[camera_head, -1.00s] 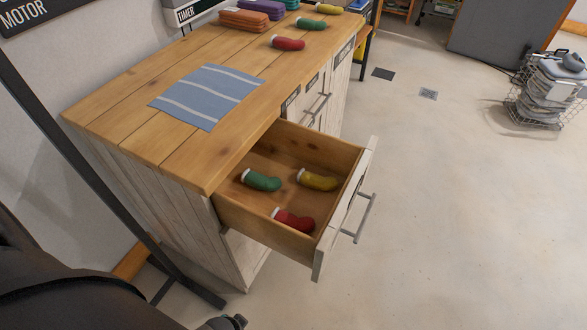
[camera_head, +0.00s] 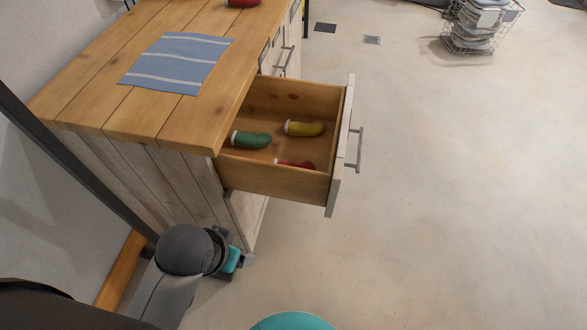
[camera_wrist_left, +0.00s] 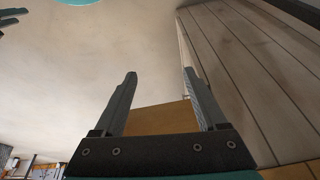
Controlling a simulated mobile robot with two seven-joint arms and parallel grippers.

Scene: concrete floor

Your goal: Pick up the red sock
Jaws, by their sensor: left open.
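A red sock (camera_head: 295,164) with a white cuff lies in the open drawer (camera_head: 270,180), close to its near side wall, which hides its lower part. A green sock (camera_head: 252,140) and a yellow sock (camera_head: 305,128) lie behind it in the drawer. Another red sock (camera_head: 243,3) is on the countertop, cut by the top edge. My left gripper (camera_head: 240,261) is low beside the cabinet, below and left of the drawer. In the left wrist view its fingers (camera_wrist_left: 158,76) are apart and empty. Dark finger-like parts at that view's left edge may be my right gripper.
The wooden countertop (camera_head: 110,98) carries a blue striped cloth (camera_head: 180,62). The drawer front with its handle (camera_head: 355,150) sticks out over the floor. The cabinet's plank side (camera_wrist_left: 250,70) is close to the left gripper.

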